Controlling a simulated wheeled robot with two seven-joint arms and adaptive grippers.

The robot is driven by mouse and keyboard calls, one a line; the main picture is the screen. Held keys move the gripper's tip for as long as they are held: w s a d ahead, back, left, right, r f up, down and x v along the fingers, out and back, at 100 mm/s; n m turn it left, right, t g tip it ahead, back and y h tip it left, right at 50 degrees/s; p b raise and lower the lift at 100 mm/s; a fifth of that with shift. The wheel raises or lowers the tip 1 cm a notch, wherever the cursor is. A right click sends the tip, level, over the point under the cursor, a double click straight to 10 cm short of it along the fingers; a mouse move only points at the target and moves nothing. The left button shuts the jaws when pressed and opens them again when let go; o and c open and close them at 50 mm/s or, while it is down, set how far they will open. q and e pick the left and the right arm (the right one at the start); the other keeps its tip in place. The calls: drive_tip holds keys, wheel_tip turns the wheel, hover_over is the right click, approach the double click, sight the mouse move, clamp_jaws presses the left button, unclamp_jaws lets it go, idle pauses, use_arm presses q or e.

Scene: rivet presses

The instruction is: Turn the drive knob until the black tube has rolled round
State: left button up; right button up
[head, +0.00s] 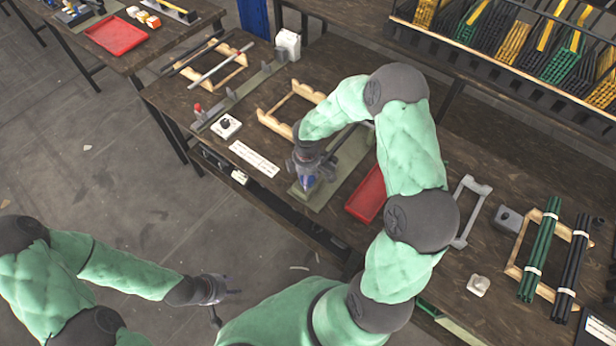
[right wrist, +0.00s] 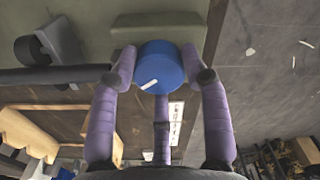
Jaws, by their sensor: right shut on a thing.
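The drive knob (right wrist: 161,67) is a blue round knob with a white mark pointing to the lower left in the right wrist view. My right gripper (right wrist: 160,75) has its purple fingers around the knob, touching its sides. In the head view the right gripper (head: 307,172) is at the near end of the green base, with a bit of the blue knob (head: 308,182) showing. My left gripper (head: 222,291) is open and empty over the floor.
A red tray (head: 367,194) lies right of the press. A white label strip (head: 254,159), a white box with a black knob (head: 226,126) and a wooden rack (head: 279,121) are to the left. Green tubes (head: 541,248) and black tubes (head: 572,266) lie at the right.

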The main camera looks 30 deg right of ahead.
drive_tip(key=shift+w+a, duration=0.2)
drive_tip(key=shift+a, duration=0.1)
idle(0.5)
drive_tip(key=o, duration=1.1)
drive_tip(key=shift+w+a, duration=0.1)
drive_tip(key=shift+w, duration=0.1)
drive_tip(key=shift+r, duration=0.1)
drive_tip(key=shift+w+d+r, duration=0.1)
drive_tip(key=shift+d+r, duration=0.05)
drive_tip(key=shift+d, duration=0.1)
drive_tip(key=shift+d+r, duration=0.1)
drive_tip(key=shift+r, duration=0.35)
drive_tip(key=r, duration=0.4)
drive_tip(key=shift+a+r, duration=0.25)
drive_tip(key=shift+r, duration=0.05)
drive_tip(key=shift+s+a+r, duration=0.1)
drive_tip(key=shift+s+r, duration=0.15)
drive_tip(key=shift+r, duration=0.25)
drive_tip(key=shift+s+r, duration=0.2)
drive_tip(key=shift+r, duration=0.25)
